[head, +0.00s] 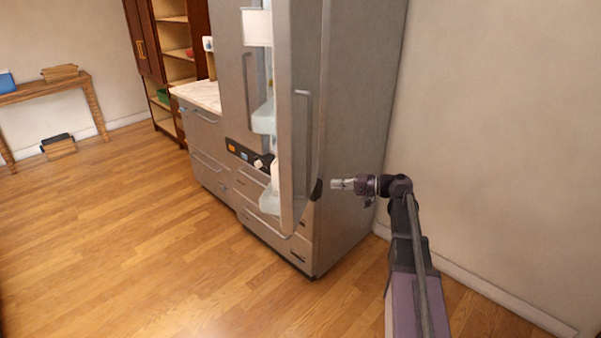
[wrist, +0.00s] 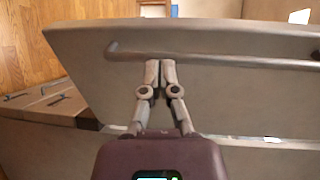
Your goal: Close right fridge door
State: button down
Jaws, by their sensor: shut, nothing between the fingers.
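The right fridge door (head: 300,65) is grey and stands open, swung out from the fridge body (head: 355,100). Its inner shelves show on its left side in the head view. Its outer face carries a long vertical bar handle (head: 307,140). My gripper (head: 317,189) is at the lower part of that outer face, on the right side of the door. In the wrist view my gripper (wrist: 160,66) is shut and empty, its fingertips close to the handle (wrist: 215,60) near one end, over the door panel (wrist: 240,95). I cannot tell whether they touch.
The left fridge door (head: 233,70) appears shut, with drawers (head: 270,235) below. A counter (head: 200,95) and a wooden shelf unit (head: 175,50) stand to the left. The wooden floor (head: 140,240) in front is clear. A wall (head: 500,130) is close on the right.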

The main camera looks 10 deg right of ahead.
aim_at(294, 168)
jog(key=d+r, duration=0.1)
jog(key=w+d+r+t+y, duration=0.1)
jog(key=shift+w+d, duration=0.1)
jog(key=shift+d, duration=0.25)
jog(key=shift+w+a, duration=0.1)
jog(key=shift+a, duration=0.05)
jog(key=x, duration=1.3)
jog(key=shift+w+a, duration=0.1)
jog(key=shift+a, duration=0.25)
